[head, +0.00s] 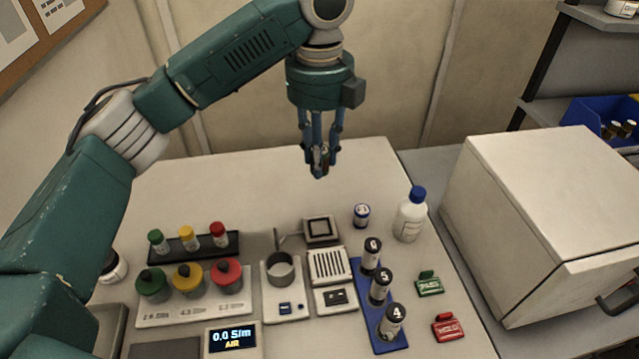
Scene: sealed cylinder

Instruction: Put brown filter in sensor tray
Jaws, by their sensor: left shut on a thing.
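My left gripper (318,172) hangs fingers down above the back of the table, shut on a small dark thing. The fingers hide most of that thing, and I cannot make out its colour or tell whether it is the brown filter. No other brown filter is clear on the table. No part is plainly marked as the sensor tray. A small square dish with a dark inner frame (320,229) sits in front of the gripper. In front of that are a slotted white tray (329,265) and a small white tray with a dark insert (336,298). My right gripper is not in view.
A blue rack (366,300) holds cylinders marked 6, 5 and 4. A loose cylinder (361,214) and a white bottle (410,216) stand behind it. Coloured-lid jars (189,283) and a tube rack (193,248) are at left. A large white box (540,210) is at right.

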